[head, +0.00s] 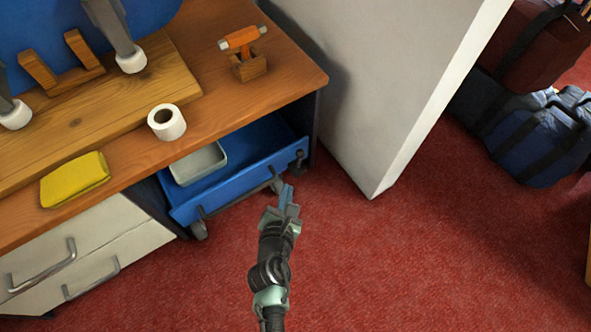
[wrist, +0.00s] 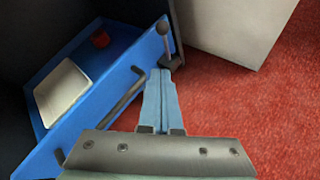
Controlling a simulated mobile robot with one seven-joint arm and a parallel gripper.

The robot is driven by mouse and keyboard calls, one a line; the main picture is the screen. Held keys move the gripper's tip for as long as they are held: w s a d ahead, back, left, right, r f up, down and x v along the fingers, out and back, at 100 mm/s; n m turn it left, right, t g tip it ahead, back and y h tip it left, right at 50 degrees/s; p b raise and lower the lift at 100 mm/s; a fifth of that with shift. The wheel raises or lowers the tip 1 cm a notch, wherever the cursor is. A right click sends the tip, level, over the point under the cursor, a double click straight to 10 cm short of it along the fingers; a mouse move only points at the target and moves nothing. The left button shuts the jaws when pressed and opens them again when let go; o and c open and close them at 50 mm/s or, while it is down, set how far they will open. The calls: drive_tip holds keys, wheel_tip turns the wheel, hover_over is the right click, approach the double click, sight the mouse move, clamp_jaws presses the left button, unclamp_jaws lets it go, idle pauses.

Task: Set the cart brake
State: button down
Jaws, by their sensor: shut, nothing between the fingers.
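The blue cart (head: 243,181) stands low under the wooden bench, with a dark handle bar along its front; it also shows in the wrist view (wrist: 95,122). A small lever with a dark ball knob, apparently the brake lever (wrist: 163,26), sticks up at the cart's right front corner; the knob also shows in the head view (head: 299,153). My gripper (head: 289,190) is shut and empty, just in front of that corner. In the wrist view its blue fingertips (wrist: 161,72) end close below the lever's foot. Whether they touch it I cannot tell.
A pale tray (head: 199,163) and a small red object (wrist: 100,39) are in the cart. A white panel (head: 372,120) stands close to the right. The bench top (head: 215,100) overhangs the cart. Red carpet (head: 400,265) is clear in front; bags (head: 545,145) lie far right.

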sight(299, 160)
drive_tip(key=w+d+f+b, duration=0.1)
drive_tip(key=w+b, duration=0.2)
drive_tip(key=w, duration=0.5)
drive_tip(key=shift+d, duration=0.4)
